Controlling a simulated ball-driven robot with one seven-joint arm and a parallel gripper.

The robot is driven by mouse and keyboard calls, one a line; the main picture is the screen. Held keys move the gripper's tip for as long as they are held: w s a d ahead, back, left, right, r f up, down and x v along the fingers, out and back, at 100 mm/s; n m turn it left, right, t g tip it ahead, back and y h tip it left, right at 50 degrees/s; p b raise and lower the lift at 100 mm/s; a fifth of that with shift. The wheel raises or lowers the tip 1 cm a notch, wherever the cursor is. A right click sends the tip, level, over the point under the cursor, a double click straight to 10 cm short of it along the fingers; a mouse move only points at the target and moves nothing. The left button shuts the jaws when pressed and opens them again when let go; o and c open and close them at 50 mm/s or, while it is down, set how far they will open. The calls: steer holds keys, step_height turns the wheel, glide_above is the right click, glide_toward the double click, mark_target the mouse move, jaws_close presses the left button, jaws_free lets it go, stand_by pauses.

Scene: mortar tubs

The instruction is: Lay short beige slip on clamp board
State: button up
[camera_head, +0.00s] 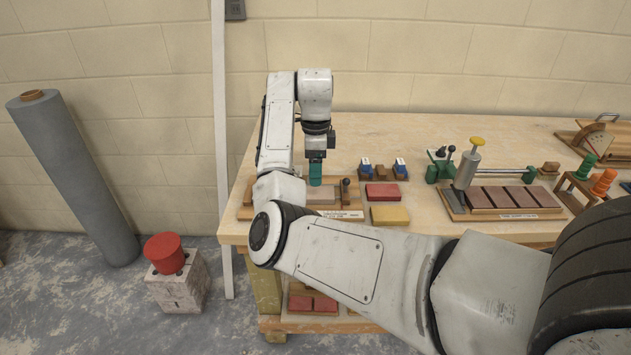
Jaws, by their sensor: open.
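A wooden board with a black-knobbed lever, which looks like the clamp board (293,213), lies at the table's left end. A short beige-grey slip (323,195) lies on it, left of the lever. My gripper (315,184) points down with teal fingers just above the slip's left part. It is open; the finger gap is too small to make out, and I cannot tell whether the fingers touch the slip. My arm hides part of the board's left side. The label on its front edge is unreadable.
A red slip (382,192) and a yellow slip (390,215) lie right of the board. Small blue-and-white blocks (383,170) stand behind them. Another board with brown tiles (505,198) and a grey cylinder with yellow knob (468,166) stand further right. Bare tabletop (430,135) lies at the back.

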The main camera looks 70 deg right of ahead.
step_height(320, 180, up, 5)
steer(key=shift+r+p, duration=0.15)
steer(key=shift+p, duration=0.35)
stand_by(0.3)
